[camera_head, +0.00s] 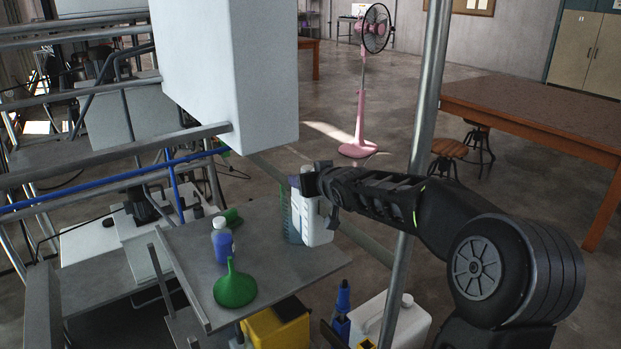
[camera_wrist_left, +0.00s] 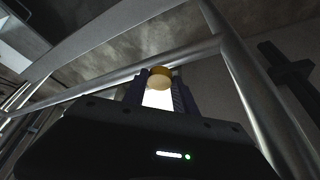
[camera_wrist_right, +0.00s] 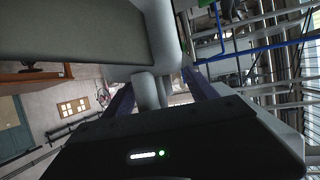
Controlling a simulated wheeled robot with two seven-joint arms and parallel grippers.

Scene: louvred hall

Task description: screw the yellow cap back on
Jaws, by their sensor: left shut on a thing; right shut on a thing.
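A white bottle (camera_head: 315,222) stands upright at the right end of the grey shelf (camera_head: 270,262). In the right wrist view, the right fingers (camera_wrist_right: 155,92) are shut on a pale, rounded piece (camera_wrist_right: 147,88) joined to a large pale body, seemingly the bottle. The yellow cap (camera_wrist_left: 159,78) shows in the left wrist view between the fingers of my left gripper (camera_wrist_left: 158,92), which is shut on it. The left gripper and cap do not show in the head view.
On the shelf stand a green funnel (camera_head: 235,287), a blue bottle (camera_head: 222,243) and a blue-green container (camera_head: 290,222) beside the white bottle. A big pale box (camera_head: 225,80) and metal rails (camera_head: 110,157) crowd the upper left. A pole (camera_head: 425,110) stands near my right arm.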

